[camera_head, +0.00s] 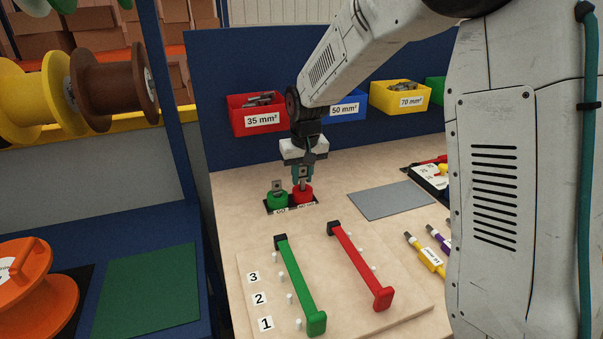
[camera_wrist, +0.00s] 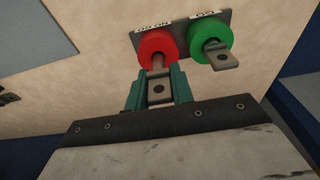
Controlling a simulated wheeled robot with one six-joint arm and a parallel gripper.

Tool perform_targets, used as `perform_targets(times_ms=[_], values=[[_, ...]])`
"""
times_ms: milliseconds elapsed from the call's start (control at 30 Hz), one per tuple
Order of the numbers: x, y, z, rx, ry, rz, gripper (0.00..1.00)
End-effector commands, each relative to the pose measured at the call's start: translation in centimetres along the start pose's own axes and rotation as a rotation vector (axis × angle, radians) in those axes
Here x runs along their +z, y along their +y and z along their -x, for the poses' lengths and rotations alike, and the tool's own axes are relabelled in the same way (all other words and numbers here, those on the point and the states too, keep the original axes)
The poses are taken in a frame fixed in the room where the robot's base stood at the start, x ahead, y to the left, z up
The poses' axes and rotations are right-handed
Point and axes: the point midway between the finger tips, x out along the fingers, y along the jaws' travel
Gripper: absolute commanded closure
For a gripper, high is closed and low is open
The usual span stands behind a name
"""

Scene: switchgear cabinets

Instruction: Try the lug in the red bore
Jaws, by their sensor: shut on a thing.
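My gripper (camera_head: 302,174) is shut on a metal lug, with its teal fingers on both sides of the lug's flat, holed end. The held lug (camera_wrist: 158,91) shows in the wrist view, its barrel pointing at the red bore (camera_wrist: 155,46). The barrel's end meets the red bore's opening; how deep it sits I cannot tell. The red bore (camera_head: 302,195) is directly below my gripper in the head view, on a dark plate labelled "NO GO". Beside it is the green bore (camera_head: 278,199), labelled "GO", with another lug (camera_wrist: 220,55) standing in it.
A board with a green bar (camera_head: 300,285) and a red bar (camera_head: 360,265) lies in front. A grey mat (camera_head: 391,200) lies to the right. Red (camera_head: 258,118), blue and yellow (camera_head: 400,97) bins hang on the back panel. Cable pieces (camera_head: 425,254) lie at right.

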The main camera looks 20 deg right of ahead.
Motion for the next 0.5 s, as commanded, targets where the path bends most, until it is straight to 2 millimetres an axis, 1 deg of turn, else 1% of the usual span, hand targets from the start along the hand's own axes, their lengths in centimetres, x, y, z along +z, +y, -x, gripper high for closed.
perform_targets(times_ms=[500], values=[[0.17, 0.00, -1.04, 0.000, 0.000, 0.000, 0.99]])
